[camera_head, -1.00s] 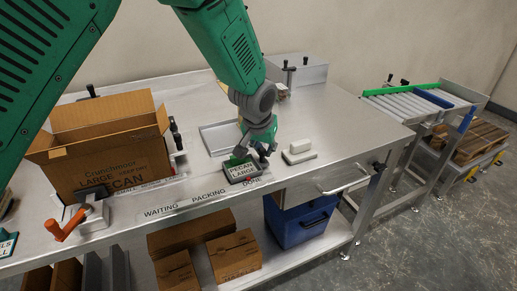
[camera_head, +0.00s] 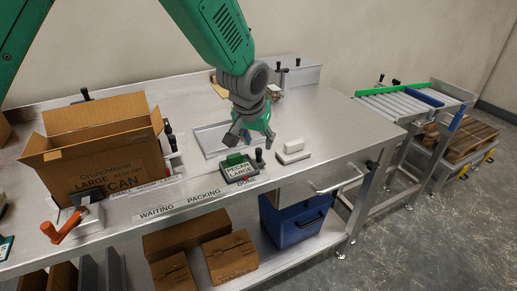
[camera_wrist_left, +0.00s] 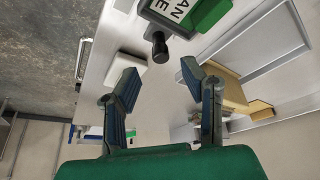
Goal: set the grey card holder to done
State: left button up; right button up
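The grey card holder (camera_head: 239,173) carries a card reading PECAN LARGE and has a green block at its back. It stands just behind the DONE end of the label strip (camera_head: 188,203), with a small red mark at its front edge by DONE. A black knob (camera_head: 259,156) stands at its right side; the holder (camera_wrist_left: 172,14) and knob (camera_wrist_left: 159,46) also show in the left wrist view. My left gripper (camera_head: 251,137) is above and behind the holder, apart from it. In the left wrist view its fingers (camera_wrist_left: 160,88) are spread and empty. My right gripper is out of view.
An open carton (camera_head: 105,160) stands left on the steel bench, with an orange-handled tool (camera_head: 62,228) in front. A white block (camera_head: 291,152) lies right of the holder. A shallow tray (camera_head: 208,139) is behind. The bench's right end is clear.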

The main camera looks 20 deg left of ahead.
aim_at(257, 170)
pick_arm(q)
jog(key=v, duration=0.7)
jog(key=shift+d, duration=0.25)
jog(key=shift+d, duration=0.2)
